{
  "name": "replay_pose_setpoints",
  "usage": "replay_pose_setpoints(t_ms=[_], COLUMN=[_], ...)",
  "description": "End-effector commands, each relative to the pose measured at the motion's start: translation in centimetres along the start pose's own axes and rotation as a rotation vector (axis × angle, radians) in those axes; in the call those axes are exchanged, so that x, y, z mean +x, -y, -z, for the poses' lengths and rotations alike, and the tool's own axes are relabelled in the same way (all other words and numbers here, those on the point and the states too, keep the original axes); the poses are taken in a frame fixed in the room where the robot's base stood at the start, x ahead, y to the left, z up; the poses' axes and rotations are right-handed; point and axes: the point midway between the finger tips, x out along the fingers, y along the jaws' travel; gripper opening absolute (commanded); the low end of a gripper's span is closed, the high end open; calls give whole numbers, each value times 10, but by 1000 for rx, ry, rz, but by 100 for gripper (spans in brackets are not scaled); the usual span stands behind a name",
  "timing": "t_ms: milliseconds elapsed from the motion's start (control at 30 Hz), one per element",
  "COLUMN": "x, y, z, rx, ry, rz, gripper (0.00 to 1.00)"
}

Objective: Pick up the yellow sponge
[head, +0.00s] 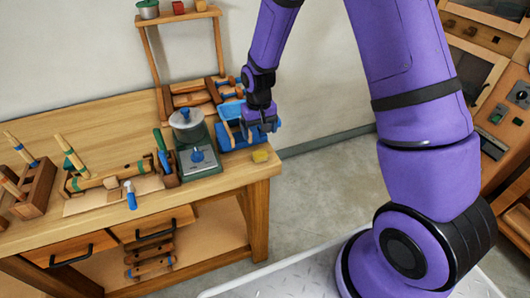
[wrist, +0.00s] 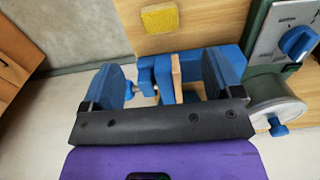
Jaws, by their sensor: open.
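The yellow sponge (head: 260,156) lies on the bench top near its right front corner. In the wrist view the sponge (wrist: 160,18) is at the top, beyond the fingertips and apart from them. My gripper (head: 262,128) is over the right end of the bench, above and behind the sponge, beside a blue vise (head: 232,136). In the wrist view my gripper (wrist: 165,72) is open, with its two blue fingers spread wide. Part of the blue vise, with a wooden piece, shows between the fingers, and no sponge is between them.
A green and grey scale (head: 197,160) stands left of the sponge; it also shows in the wrist view (wrist: 268,50). Tools and wooden racks fill the bench (head: 92,125) further left. The bench's right edge drops to open floor (head: 320,185).

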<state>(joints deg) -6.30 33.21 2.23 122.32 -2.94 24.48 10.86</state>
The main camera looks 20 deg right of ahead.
Motion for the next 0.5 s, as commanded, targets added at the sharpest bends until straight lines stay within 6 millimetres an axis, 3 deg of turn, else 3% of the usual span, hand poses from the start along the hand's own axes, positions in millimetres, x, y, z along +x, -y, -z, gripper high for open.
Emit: replay_pose_setpoints(t_ms=[300, 500], x=[44, 55], y=[0, 0], z=[-1, -1], rx=[-1, -1], ry=[3, 2], rz=[-1, -1], gripper=[85, 85])
